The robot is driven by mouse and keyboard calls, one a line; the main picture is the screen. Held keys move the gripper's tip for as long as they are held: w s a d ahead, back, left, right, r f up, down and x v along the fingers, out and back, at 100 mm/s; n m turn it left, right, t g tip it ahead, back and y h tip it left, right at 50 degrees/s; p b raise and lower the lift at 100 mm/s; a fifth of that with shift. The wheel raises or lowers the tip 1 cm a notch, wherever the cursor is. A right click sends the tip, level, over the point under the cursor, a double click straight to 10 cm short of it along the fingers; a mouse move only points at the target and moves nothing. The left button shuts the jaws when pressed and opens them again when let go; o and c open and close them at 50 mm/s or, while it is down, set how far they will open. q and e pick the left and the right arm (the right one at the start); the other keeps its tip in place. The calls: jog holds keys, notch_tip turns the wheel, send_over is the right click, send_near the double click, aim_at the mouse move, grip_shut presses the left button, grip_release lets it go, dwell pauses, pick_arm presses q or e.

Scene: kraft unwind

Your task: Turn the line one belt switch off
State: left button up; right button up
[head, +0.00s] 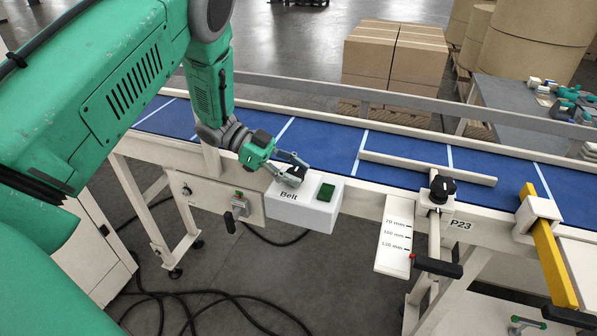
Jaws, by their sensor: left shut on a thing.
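The belt switch box (318,218) is a white box marked "Belt" on the front side of the conveyor. A dark switch knob (292,178) sits on its top at the left, partly hidden by the fingers. A green square (326,192) is on the top to the right of the knob. My left gripper (296,170) comes down from the upper left and is shut on the switch knob. The knob's exact angle is hard to tell. My right gripper is not in view.
The blue conveyor belt (330,145) with white cross lines runs behind the box. A black clamp knob (442,187) and a yellow bar (550,250) stand to the right. Cartons (395,55) stand behind. Black cables (190,300) lie on the floor.

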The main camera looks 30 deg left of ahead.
aim_at(295, 171)
pick_arm(q)
jog(key=shift+a, duration=0.15)
jog(key=o, duration=1.2)
jog(key=shift+c, duration=0.2)
jog(key=shift+o, duration=0.3)
jog(key=shift+a+f, duration=0.1)
jog(key=shift+a, duration=0.05)
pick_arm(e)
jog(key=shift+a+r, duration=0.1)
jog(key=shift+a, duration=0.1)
pick_arm(q)
jog(key=shift+a, duration=0.1)
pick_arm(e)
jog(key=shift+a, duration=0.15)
pick_arm(q)
notch_tip(295, 171, up, 9)
jog(key=shift+r, duration=0.3)
jog(key=shift+w+r, duration=0.1)
jog(key=shift+a, duration=0.15)
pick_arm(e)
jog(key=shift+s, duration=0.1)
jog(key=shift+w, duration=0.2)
